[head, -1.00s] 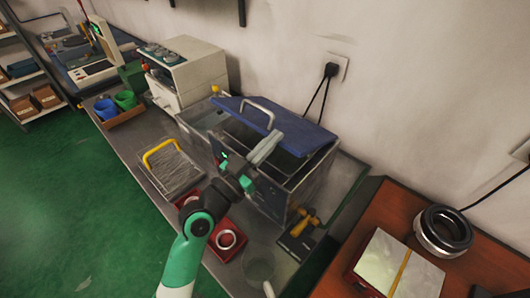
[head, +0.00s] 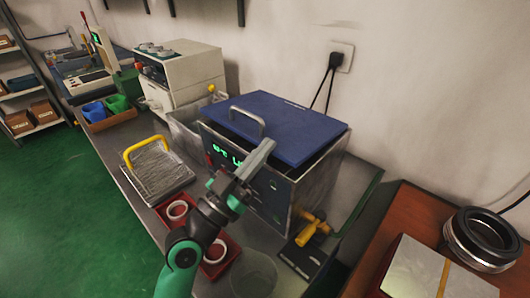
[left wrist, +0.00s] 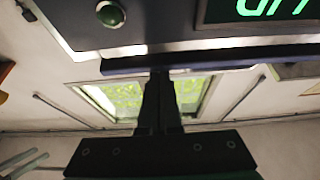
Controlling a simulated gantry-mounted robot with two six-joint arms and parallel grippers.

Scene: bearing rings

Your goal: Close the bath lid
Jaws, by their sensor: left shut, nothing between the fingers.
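The bath (head: 300,190) is a grey metal box with a lit green display on its front. Its blue lid (head: 290,125) lies over the top, nearly flat, with a narrow dark gap under its right edge. The lid's metal handle (head: 247,122) stands up near the front left. My left gripper (head: 268,150) is shut and empty, close in front of the bath's front edge, below the handle. In the left wrist view, the shut fingers (left wrist: 160,105) point at the blue lid edge (left wrist: 220,57) beside the display panel (left wrist: 265,10). Contact cannot be told. My right gripper is out of view.
A wire basket with a yellow handle (head: 133,151) sits left of the bath. Red trays with white rings (head: 178,209) and a clear beaker (head: 253,275) stand in front. A yellow-handled tool (head: 312,228) lies at the right. The wall is close behind.

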